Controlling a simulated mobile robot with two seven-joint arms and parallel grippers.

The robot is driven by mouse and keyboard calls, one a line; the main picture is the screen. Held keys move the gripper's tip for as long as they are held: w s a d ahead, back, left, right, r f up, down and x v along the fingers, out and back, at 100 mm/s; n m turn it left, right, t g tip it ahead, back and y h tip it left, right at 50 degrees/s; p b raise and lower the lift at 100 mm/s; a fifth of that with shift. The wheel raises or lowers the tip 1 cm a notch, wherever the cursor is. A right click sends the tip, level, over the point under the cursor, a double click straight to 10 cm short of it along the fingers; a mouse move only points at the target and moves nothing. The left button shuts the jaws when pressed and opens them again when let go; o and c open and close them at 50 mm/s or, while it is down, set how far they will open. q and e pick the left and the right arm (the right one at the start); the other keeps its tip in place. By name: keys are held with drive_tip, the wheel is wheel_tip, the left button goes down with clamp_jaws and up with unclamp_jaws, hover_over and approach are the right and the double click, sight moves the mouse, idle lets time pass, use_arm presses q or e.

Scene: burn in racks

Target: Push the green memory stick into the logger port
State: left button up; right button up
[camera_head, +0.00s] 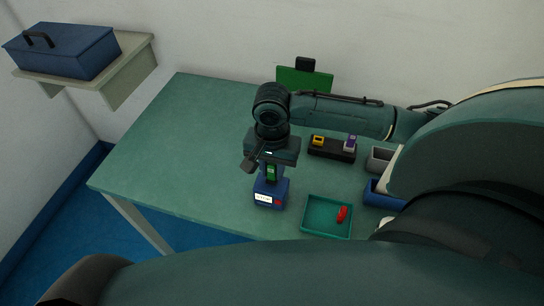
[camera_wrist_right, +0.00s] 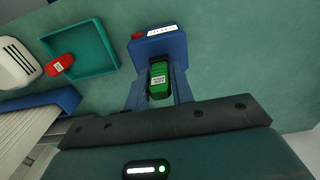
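The blue logger (camera_head: 270,187) stands on the green table, with a white label and a red spot on its front. It also shows in the wrist view (camera_wrist_right: 172,47). The green memory stick (camera_wrist_right: 160,82) sits between the two fingers of my right gripper (camera_wrist_right: 160,92), which look closed on its sides. In the head view the stick (camera_head: 271,173) is upright at the top of the logger, below my right gripper. Its lower end and the port are hidden, so I cannot tell how deep it sits. My left gripper is out of view.
A teal tray (camera_head: 313,228) with a red stick (camera_head: 342,213) lies right of the logger. A black holder (camera_head: 331,153) carries a yellow and a purple stick. A blue bin (camera_head: 383,199) and a grey bin (camera_head: 379,164) are further right. The table's left side is clear.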

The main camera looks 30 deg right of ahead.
drive_tip(key=o, duration=0.4)
wheel_tip(320, 180, up, 13)
idle(0.5)
drive_tip(key=shift+r, duration=0.1)
